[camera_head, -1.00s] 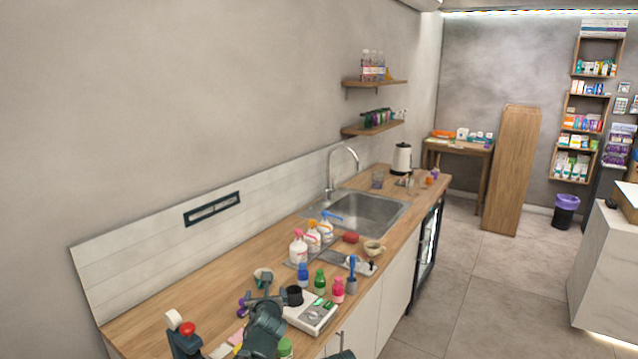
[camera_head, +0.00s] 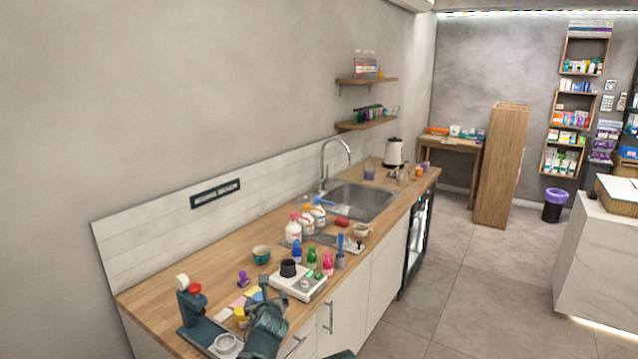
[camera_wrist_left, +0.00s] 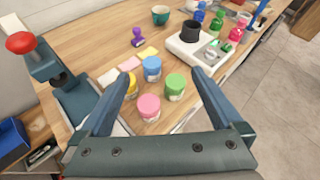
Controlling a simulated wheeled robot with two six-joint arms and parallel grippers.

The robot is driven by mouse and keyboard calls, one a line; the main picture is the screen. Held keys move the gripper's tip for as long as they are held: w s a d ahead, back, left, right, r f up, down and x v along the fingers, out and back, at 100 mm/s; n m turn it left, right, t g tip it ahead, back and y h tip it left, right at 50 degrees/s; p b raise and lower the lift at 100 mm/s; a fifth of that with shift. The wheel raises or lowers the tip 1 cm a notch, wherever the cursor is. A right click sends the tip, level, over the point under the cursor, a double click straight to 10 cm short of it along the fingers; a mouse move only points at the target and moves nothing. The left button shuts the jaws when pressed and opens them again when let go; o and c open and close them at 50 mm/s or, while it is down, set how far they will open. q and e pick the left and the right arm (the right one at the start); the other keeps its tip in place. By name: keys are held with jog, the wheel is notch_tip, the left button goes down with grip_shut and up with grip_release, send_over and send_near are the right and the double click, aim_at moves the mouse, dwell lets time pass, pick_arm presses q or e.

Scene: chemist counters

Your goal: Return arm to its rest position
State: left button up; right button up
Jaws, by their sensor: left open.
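My left gripper (camera_head: 262,290) is over the near left part of the wooden counter (camera_head: 180,275) in the head view. In the left wrist view its two fingers (camera_wrist_left: 161,78) are spread wide with nothing clamped between them. Beyond and below the fingers stand small jars with blue (camera_wrist_left: 152,66), green (camera_wrist_left: 175,84), pink (camera_wrist_left: 149,105) and yellow (camera_wrist_left: 131,84) lids. The yellow one is partly behind the left finger. In the head view my arm hides most of these jars. My right gripper cannot be made out.
A dark stand with a red knob (camera_head: 194,288) is left of my arm. A white scale (camera_head: 300,284), several bottles (camera_head: 312,258) and a green cup (camera_head: 261,254) stand beyond it. The sink (camera_head: 362,198) is farther back. Open floor (camera_head: 450,290) lies to the right.

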pick_arm(q)
jog(key=s+d+f+n+g+b, duration=0.2)
jog(key=s+f+n, duration=0.4)
jog(key=s+n, duration=0.3)
jog(key=s+d+f+n+g+h+b, duration=0.1)
jog(key=s+d+f+n+g+b, duration=0.1)
jog(key=s+f+n+g, duration=0.4)
jog(key=s+d+f+n+g+b, duration=0.2)
jog(key=s+d+f+n+g, duration=0.2)
jog(key=s+n, duration=0.9)
notch_tip(320, 180, down, 3)
jog(key=s+g, duration=0.1)
jog(key=s, duration=0.1)
jog(key=shift+s+d+h, duration=0.3)
jog(key=shift+s+d, duration=0.05)
